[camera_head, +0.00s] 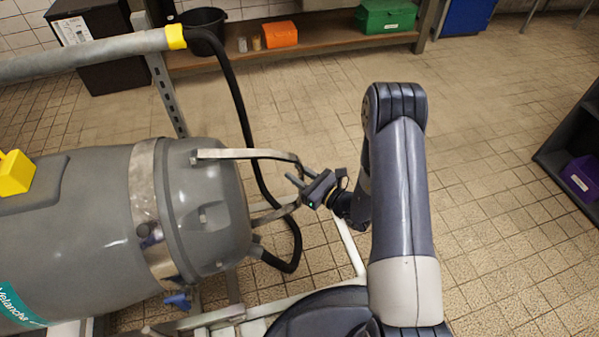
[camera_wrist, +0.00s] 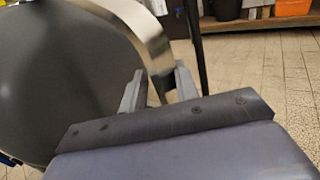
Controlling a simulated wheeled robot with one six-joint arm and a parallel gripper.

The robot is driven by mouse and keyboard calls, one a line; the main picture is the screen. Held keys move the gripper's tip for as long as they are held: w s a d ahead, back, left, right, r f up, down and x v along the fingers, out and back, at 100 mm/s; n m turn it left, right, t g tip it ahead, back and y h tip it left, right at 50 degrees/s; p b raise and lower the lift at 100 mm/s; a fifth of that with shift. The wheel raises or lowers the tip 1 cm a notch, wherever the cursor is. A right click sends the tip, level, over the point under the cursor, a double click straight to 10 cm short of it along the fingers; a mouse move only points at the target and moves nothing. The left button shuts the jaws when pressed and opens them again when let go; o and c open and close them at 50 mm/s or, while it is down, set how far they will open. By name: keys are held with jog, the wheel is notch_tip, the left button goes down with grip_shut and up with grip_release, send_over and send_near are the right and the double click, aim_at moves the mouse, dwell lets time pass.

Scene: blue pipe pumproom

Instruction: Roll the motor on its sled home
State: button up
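The motor is a large grey cylinder (camera_head: 75,215) with a steel band and a teal label, lying at the left in the head view. Its rounded end carries a curved metal handle (camera_head: 245,154) that reaches out toward my gripper (camera_head: 296,181). In the wrist view the handle (camera_wrist: 150,40) curves down between the two fingers of my gripper (camera_wrist: 158,92), with a gap visible beside it. My gripper looks open around the handle. The lower part of the handle is hidden behind the gripper body. The pale frame (camera_head: 215,315) under the motor is partly hidden.
A black hose (camera_head: 243,115) loops beside the handle, close to my gripper. A shelf (camera_head: 340,40) at the back bears an orange box (camera_head: 280,34) and a green case (camera_head: 387,14). A dark rack with a purple bin (camera_head: 582,176) stands right. The tiled floor between is clear.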

jog(key=shift+o, duration=0.5)
jog(key=shift+d, duration=0.15)
jog(key=shift+s+d, duration=0.15)
jog(key=shift+d, duration=0.1)
jog(key=p+v, duration=0.2)
jog(key=v, duration=0.8)
jog(key=shift+a, duration=0.15)
jog(key=b+x, duration=0.2)
jog(key=x, duration=0.8)
jog(key=shift+w+a, duration=0.2)
jog(key=shift+w, duration=0.15)
jog(key=shift+w+d, duration=0.1)
jog(key=shift+d, duration=0.45)
